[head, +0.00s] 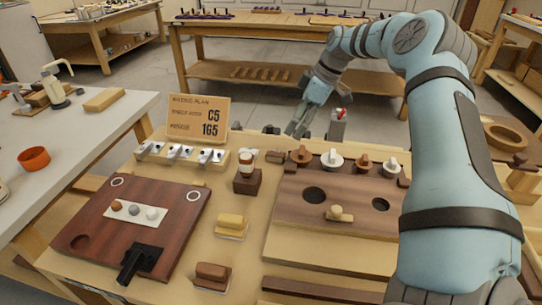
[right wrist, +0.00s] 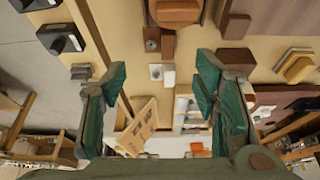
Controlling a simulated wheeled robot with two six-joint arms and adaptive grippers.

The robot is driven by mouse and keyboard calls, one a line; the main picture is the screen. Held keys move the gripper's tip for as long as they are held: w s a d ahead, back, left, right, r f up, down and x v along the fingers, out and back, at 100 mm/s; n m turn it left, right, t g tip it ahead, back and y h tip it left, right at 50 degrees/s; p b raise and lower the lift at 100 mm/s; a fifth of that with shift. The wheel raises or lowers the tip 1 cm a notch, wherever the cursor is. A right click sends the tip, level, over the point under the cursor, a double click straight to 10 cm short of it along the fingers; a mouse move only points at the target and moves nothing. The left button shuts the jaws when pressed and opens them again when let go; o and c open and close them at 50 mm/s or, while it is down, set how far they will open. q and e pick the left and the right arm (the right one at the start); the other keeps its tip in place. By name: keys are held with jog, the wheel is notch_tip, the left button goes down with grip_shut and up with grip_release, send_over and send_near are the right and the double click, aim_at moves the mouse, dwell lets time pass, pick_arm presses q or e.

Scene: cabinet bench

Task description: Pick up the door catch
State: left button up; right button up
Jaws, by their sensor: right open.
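I cannot say for sure which part is the door catch. A small white fitting (right wrist: 156,72) lies on the bench top between my open fingers in the right wrist view. A small brown block (head: 275,156) lies near the bench's far edge, and it also shows in the right wrist view (right wrist: 152,40). My right gripper (head: 302,124) reaches to the bench's far edge, pointing down. In the right wrist view its teal fingers (right wrist: 160,70) are apart with nothing held between them. My left gripper is not in view.
Round knobs (head: 332,160) stand along the back of a brown panel (head: 300,215). A sign (head: 198,117) stands behind a rack of metal fittings (head: 175,153). A dark red board (head: 180,215), a yellow block (head: 231,222) and a brown block (head: 212,272) lie nearer.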

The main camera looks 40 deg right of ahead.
aim_at(276, 152)
jog(key=x, duration=0.2)
jog(key=b+x, duration=0.1)
jog(key=x, duration=0.2)
jog(key=a+b+x, duration=0.1)
jog(key=x, duration=0.1)
jog(key=shift+w+a, duration=0.1)
jog(key=shift+w, duration=0.25)
jog(key=b+x, duration=0.1)
jog(key=x, duration=0.2)
jog(key=shift+b, duration=0.3)
jog(key=shift+f, duration=0.25)
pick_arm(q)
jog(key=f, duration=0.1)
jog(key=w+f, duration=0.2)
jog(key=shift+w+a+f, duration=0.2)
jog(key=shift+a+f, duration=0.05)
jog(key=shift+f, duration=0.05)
pick_arm(e)
jog(key=shift+w, duration=0.1)
jog(key=shift+r, duration=0.1)
jog(key=c, duration=1)
